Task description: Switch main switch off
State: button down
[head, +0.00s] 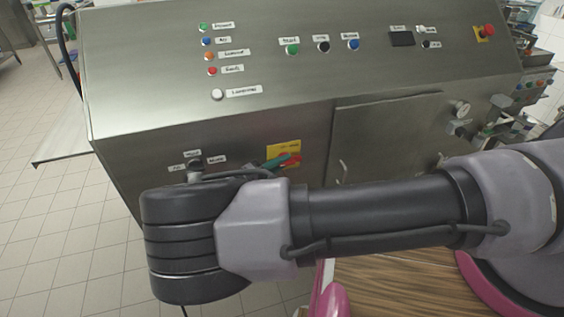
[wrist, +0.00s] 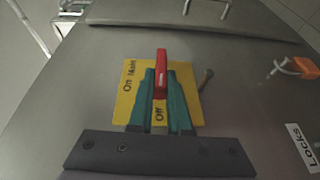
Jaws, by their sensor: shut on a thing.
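The main switch is a red handle (wrist: 161,62) on a yellow plate (wrist: 131,100) on the steel front panel. In the wrist view, the plate reads "On" and "Main" at its left and "Off" at its bottom, between my fingers. The handle lies along the line of the fingers. My gripper (wrist: 160,84) is shut on the red handle, with a teal finger on either side. In the head view, the yellow plate (head: 284,148) shows beyond my arm, with the teal fingers of my gripper (head: 278,163) at it; the handle is partly hidden.
The steel machine (head: 250,125) carries several buttons and lamps on its sloped top. A red emergency button (head: 488,31) sits at its upper right. In the wrist view, an orange part (wrist: 301,67) and a "Locks" label (wrist: 302,147) are at right. A wooden surface (head: 400,285) lies below my arm.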

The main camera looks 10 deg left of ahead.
jog(key=shift+f+t, duration=0.1)
jog(key=shift+t, duration=0.3)
jog(key=c, duration=0.9)
grip_release()
jog(key=shift+o, duration=0.2)
jog(key=v, duration=1.1)
jog(key=shift+w+a+f, duration=0.1)
jog(key=shift+w, duration=0.05)
